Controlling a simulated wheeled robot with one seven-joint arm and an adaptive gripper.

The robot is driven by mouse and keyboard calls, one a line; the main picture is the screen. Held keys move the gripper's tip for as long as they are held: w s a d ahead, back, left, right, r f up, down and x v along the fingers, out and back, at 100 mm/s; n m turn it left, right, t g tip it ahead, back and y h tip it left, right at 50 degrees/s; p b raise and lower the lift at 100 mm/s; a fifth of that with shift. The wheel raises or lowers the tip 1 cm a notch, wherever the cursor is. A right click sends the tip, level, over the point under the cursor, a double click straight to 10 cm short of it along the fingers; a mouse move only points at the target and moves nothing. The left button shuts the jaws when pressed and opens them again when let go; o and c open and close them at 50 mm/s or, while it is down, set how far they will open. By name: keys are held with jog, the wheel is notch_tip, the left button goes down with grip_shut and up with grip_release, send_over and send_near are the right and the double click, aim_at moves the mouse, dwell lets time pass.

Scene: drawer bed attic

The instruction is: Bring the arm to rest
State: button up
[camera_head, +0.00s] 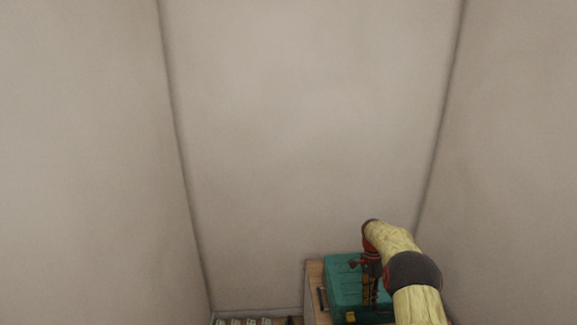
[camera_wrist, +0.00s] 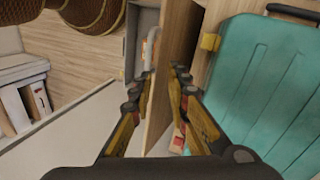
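My arm reaches down from the right in the head view, and my gripper (camera_head: 370,290) hangs beside a teal case, its fingers hard to make out there. In the wrist view, my gripper (camera_wrist: 163,75) has its two fingers apart. A wooden panel (camera_wrist: 178,45) shows in the gap between them, edge-on. I cannot tell whether either finger touches it. I see no object clasped between the fingertips.
The teal case (camera_head: 343,283) lies on a wooden cabinet (camera_head: 313,275) with a dark handle (camera_head: 322,298). It fills the right of the wrist view (camera_wrist: 265,85). A narrow grey compartment (camera_wrist: 143,35) lies left of the panel. A woven basket (camera_wrist: 92,15) stands upper left.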

jog(key=s+a+f+n, duration=0.1)
jog(key=s+f+n, duration=0.2)
jog(key=s+n, duration=0.15)
jog(key=s+a+r+n+t, duration=0.1)
jog(key=s+a+r+n, duration=0.25)
jog(key=s+r, duration=0.55)
jog(key=s+a+r+n+t, duration=0.1)
jog(key=s+a+r+n, duration=0.25)
jog(key=s+r, duration=0.6)
jog(key=s+a+r+n+t, duration=0.2)
jog(key=s+r+t, duration=0.1)
jog(key=s+r, duration=0.6)
jog(key=s+a+r+n+t, duration=0.2)
jog(key=s+a+r+t, duration=0.1)
jog(key=s+r, duration=0.7)
jog(key=shift+s+a+t, duration=0.2)
jog(key=shift+a+t, duration=0.1)
jog(key=shift+t, duration=0.3)
